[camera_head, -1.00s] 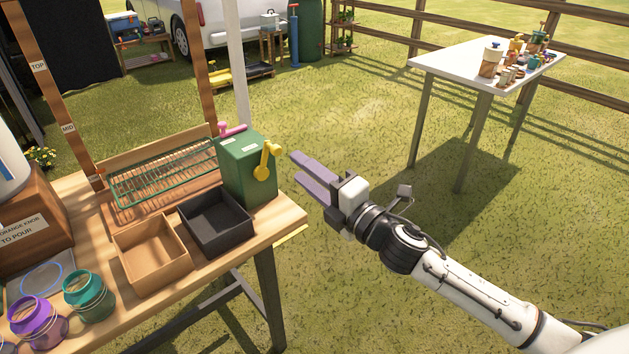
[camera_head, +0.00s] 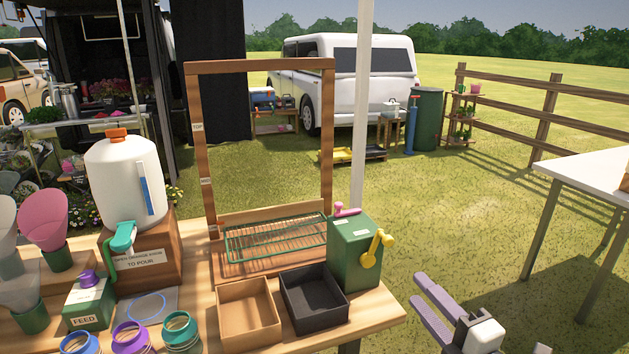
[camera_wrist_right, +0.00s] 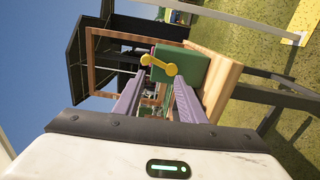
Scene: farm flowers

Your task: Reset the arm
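My right gripper (camera_head: 436,305) is at the lower right of the head view, beside the right end of the wooden table (camera_head: 375,318). Its two purple fingers are apart with nothing between them. In the right wrist view the fingers (camera_wrist_right: 155,100) are also parted and point toward the green box (camera_wrist_right: 183,68) with its yellow crank (camera_wrist_right: 160,65). The green box also shows in the head view (camera_head: 352,258), on the table's right end, apart from the gripper. My left gripper is in neither view.
A black tray (camera_head: 313,306) and a tan tray (camera_head: 232,312) sit before the wire rack (camera_head: 275,237). A tall wooden frame (camera_head: 327,130) rises behind. A white dispenser (camera_head: 112,180) and jars stand left. A white table (camera_head: 590,172) is at right, with open grass between.

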